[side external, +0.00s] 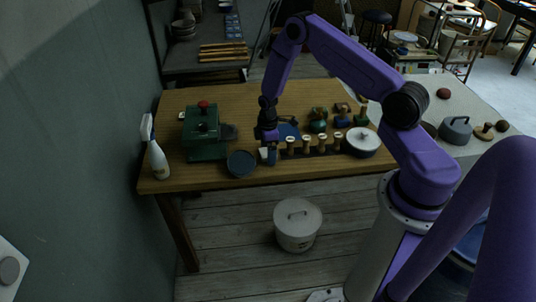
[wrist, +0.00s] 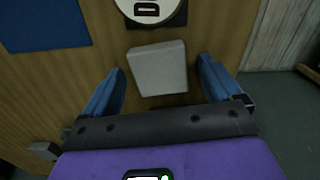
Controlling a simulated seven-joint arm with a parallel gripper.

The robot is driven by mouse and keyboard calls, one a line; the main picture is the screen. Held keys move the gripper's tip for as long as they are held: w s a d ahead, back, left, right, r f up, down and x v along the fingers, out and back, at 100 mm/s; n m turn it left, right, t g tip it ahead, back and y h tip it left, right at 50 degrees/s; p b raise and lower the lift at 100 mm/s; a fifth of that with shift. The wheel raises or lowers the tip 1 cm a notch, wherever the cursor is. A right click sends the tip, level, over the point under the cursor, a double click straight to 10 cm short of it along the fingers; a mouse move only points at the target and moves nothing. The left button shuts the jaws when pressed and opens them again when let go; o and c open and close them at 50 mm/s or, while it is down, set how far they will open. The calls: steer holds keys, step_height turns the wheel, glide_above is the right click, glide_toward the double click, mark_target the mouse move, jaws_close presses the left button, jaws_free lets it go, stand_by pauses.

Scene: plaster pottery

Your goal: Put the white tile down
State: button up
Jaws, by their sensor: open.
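A white tile (wrist: 157,68) lies flat on the wooden table between the two blue fingers of my gripper (wrist: 160,88) in the wrist view. Gaps show between the tile and both fingers, so the gripper is open and not holding it. In the side external view my gripper (side external: 268,156) is low over the table near its front edge. The tile shows there only as a small pale patch (side external: 263,153), partly hidden by the fingers.
A green box (side external: 204,135) and spray bottle (side external: 158,160) stand further left. A blue mat (side external: 288,131) lies behind.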

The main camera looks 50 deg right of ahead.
steer(key=c, duration=1.3)
steer(key=shift+r, duration=0.15)
